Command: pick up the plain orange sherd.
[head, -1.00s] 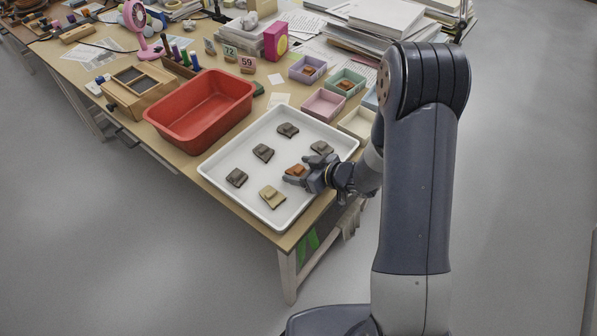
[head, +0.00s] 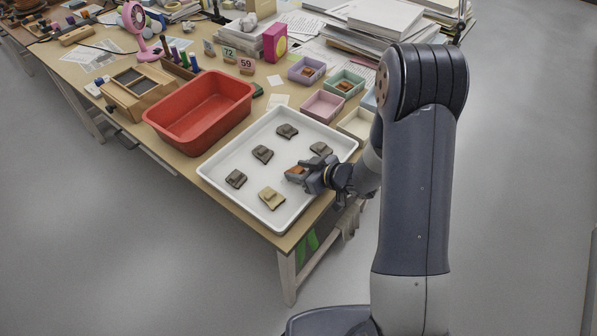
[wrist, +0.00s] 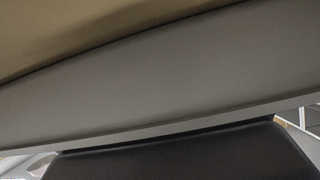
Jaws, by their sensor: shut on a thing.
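The plain orange sherd (head: 296,171) is in the white tray (head: 240,199), towards its right side. My gripper (head: 298,176) is shut on it, and the fingers hide part of it. I cannot tell whether the sherd is lifted clear of the tray floor. The wrist view shows only broad brown, grey and dark surfaces very close up, and neither the sherd nor the fingertips can be made out there.
Several dark grey sherds lie in the tray, one (head: 320,149) just behind my gripper. A tan sherd (head: 271,198) lies in front. A red tub (head: 200,112) stands to the left. Small pastel boxes, including a pink one (head: 323,105), stand behind on the right.

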